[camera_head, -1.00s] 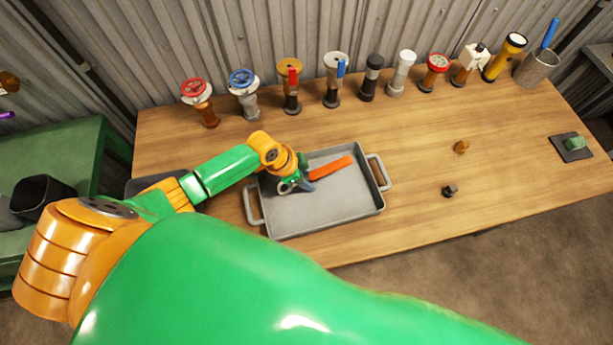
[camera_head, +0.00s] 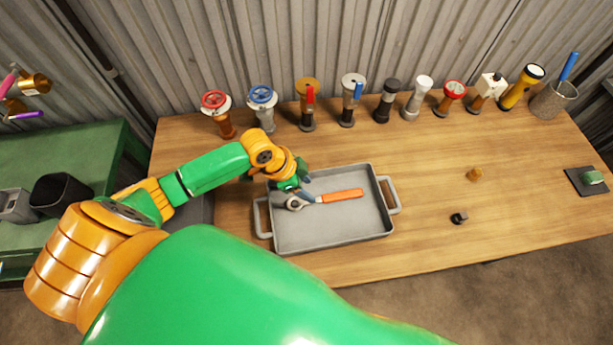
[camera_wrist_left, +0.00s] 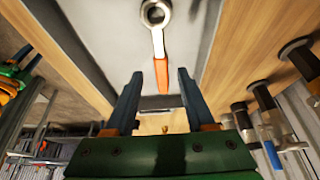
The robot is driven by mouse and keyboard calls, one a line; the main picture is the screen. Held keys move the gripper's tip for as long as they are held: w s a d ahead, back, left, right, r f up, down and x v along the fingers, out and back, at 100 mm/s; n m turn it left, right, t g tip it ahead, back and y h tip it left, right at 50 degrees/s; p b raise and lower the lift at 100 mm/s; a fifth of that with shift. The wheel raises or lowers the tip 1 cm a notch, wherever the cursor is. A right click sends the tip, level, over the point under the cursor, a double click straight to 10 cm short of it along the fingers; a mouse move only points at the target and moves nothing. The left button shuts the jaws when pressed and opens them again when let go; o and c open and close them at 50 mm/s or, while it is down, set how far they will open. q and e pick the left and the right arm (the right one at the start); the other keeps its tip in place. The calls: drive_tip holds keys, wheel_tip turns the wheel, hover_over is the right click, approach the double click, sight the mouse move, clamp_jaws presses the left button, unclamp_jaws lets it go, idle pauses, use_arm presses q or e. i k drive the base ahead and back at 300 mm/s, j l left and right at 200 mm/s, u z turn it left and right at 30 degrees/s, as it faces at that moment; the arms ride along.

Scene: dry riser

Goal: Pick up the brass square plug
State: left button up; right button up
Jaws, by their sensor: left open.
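The brass square plug (camera_head: 474,174) is a small brass-coloured piece on the wooden table, right of the grey tray (camera_head: 391,232) in the head view. A similar small dark plug (camera_head: 459,218) lies nearer the front edge. My left gripper (camera_head: 304,184) is over the back left part of the tray, well to the left of the brass plug. In the left wrist view its two blue-grey fingers (camera_wrist_left: 159,76) stand apart with nothing held. A wrench with an orange handle (camera_head: 342,196) lies in the tray and shows beyond the fingers (camera_wrist_left: 161,72). My right gripper is not in view.
Several valves and fittings stand along the table's back edge, with a yellow flashlight (camera_head: 521,88) and a mesh cup (camera_head: 553,100) at the right. A green object (camera_head: 592,177) sits on a dark pad at far right. The table around the brass plug is clear.

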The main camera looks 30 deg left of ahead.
sight(476, 174)
drive_tip(key=k+l, duration=0.85)
